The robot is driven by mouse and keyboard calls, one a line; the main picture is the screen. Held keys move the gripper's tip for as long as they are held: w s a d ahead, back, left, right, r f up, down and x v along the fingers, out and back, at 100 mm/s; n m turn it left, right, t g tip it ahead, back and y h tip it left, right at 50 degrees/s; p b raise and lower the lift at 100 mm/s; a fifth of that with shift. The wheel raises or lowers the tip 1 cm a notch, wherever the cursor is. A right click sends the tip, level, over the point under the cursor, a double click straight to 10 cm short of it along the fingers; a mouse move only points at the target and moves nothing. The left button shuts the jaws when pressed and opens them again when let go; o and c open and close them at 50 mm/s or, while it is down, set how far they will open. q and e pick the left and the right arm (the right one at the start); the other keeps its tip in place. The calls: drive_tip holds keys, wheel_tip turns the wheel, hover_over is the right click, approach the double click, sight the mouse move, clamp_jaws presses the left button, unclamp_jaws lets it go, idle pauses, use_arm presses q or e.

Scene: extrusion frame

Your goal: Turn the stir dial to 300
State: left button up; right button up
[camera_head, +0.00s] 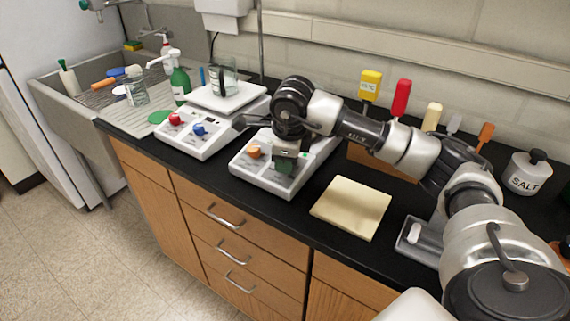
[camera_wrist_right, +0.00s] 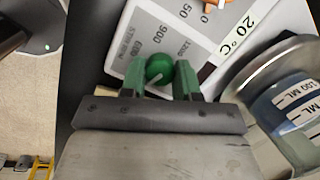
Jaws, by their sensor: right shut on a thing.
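The stir dial is a green round knob (camera_wrist_right: 159,68) on the white front panel of the right-hand hotplate (camera_head: 250,174). Printed numbers including 600, 900 and 1200 arc around it in the right wrist view. A pale pointer line on the knob aims toward the lower left; the 300 mark is not visible and the exact reading cannot be told. My right gripper (camera_wrist_right: 160,85) has its green fingers on both sides of the knob, shut on it. In the head view the gripper (camera_head: 286,168) hides the dial. My left gripper is not in view.
An orange dial (camera_head: 253,152) sits left of my right gripper on the same panel. A display (camera_wrist_right: 238,35) reads 20°C, with a beaker (camera_wrist_right: 298,110) beyond. Another hotplate (camera_head: 205,145) with red and blue dials stands left; a yellow pad (camera_head: 351,207) lies right.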

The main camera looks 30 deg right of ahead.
drive_tip(key=shift+m+b, duration=0.4)
drive_tip(key=shift+m, duration=0.4)
drive_tip(key=o, duration=0.9)
drive_tip(key=b+v, duration=0.1)
drive_tip(key=v, duration=1)
drive_tip(key=shift+s+a+f, duration=0.1)
drive_tip(key=shift+a, duration=0.05)
